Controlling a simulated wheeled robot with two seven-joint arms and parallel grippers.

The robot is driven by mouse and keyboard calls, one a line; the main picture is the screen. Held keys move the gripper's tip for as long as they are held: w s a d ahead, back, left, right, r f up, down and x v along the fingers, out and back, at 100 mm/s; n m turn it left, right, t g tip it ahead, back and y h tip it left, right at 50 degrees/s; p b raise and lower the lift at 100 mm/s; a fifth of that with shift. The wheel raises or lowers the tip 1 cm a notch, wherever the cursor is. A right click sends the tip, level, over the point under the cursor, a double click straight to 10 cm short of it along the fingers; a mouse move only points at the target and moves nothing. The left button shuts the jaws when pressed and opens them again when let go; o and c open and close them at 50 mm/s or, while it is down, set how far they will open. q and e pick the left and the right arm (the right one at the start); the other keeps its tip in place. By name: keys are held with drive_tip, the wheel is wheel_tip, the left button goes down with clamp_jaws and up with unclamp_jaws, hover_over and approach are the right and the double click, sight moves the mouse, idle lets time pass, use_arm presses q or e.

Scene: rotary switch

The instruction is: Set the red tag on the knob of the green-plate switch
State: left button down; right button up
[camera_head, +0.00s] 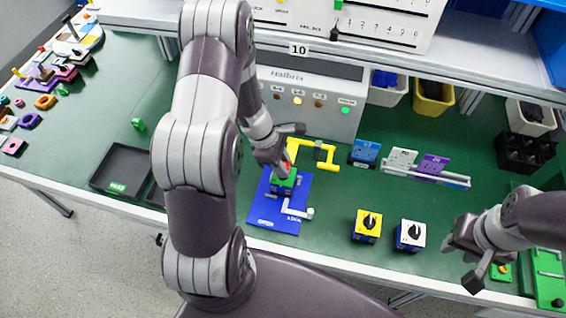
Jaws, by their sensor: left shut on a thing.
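The green-plate switch (283,187) sits on the blue fixture (264,222), in the middle of the table. My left gripper (284,166) is directly over this switch, pointing down. It is shut on the small red tag (288,168), of which only a bit shows. The switch's knob is hidden behind the gripper, so I cannot tell whether the tag touches it. My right gripper (462,264) hangs at the lower right with its fingers apart, and nothing shows between them.
A yellow-plate switch (368,225) and a white-plate switch (410,235) stand right of the fixture. A yellow clamp (325,153) and a grey box with lamps (305,100) are behind it. A rack of cards (427,175) stands at right. A dark tray (120,168) lies left.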

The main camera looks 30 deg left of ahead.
use_arm(q)
drive_tip(key=shift+f+b, duration=0.35)
drive_tip(key=shift+f, duration=0.1)
drive_tip(key=c, duration=0.8)
unclamp_jaws()
drive_tip(key=p+v, duration=0.1)
drive_tip(key=v, duration=1.1)
drive_tip(key=shift+s+a+r, duration=0.1)
drive_tip(key=shift+a+r, duration=0.05)
drive_tip(key=shift+r, duration=0.15)
wheel_tip(320, 180, up, 9)
drive_tip(key=p, duration=0.9)
